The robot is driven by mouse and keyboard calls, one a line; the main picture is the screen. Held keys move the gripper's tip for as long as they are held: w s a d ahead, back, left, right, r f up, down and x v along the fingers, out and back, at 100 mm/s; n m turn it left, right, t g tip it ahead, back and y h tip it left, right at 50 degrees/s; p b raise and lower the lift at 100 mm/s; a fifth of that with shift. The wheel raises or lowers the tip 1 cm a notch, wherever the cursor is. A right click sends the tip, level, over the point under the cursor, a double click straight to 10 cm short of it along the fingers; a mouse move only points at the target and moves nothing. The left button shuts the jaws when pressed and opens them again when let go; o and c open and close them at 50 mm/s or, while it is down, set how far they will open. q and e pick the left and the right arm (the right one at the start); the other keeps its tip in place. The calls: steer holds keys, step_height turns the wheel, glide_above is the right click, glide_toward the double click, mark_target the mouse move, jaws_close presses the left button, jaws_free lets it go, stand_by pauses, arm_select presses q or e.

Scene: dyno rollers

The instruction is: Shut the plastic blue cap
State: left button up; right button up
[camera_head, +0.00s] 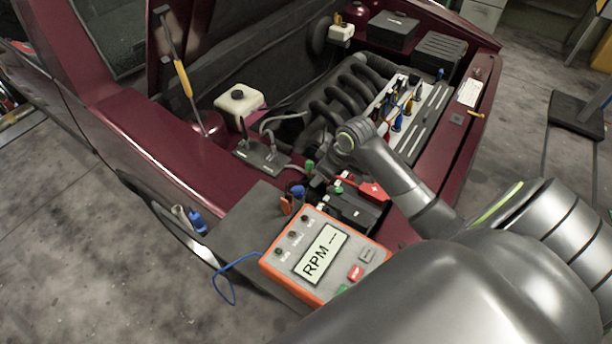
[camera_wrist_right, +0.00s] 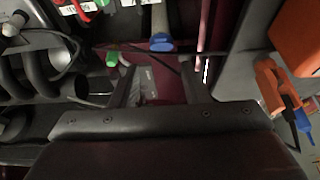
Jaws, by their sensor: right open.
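A blue plastic piece (camera_head: 198,221), likely the cap, stands beside a pale open neck (camera_head: 180,213) at the car's left edge in the head view. It looks tilted away from the neck's mouth. In the right wrist view a blue piece (camera_wrist_right: 162,43) lies beyond the fingertips, against a grey stem; I cannot tell if it is the same one. My right gripper (camera_wrist_right: 157,82) is open, with nothing clearly held between its fingers. In the head view its fingers are mostly hidden among dark parts beside the engine. My left gripper is not in view.
Orange and blue clips (camera_wrist_right: 268,85) show at right in the wrist view. A white reservoir (camera_head: 238,102), a red-topped battery (camera_head: 368,188) and engine hoses (camera_head: 345,95) crowd the bay.

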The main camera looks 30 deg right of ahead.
glide_toward(305, 193)
steer(key=x, duration=0.5)
steer(key=shift+w+f, duration=0.1)
steer(key=shift+f, duration=0.1)
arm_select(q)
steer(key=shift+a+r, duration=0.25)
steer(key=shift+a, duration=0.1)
arm_select(e)
steer(key=shift+x, duration=0.95)
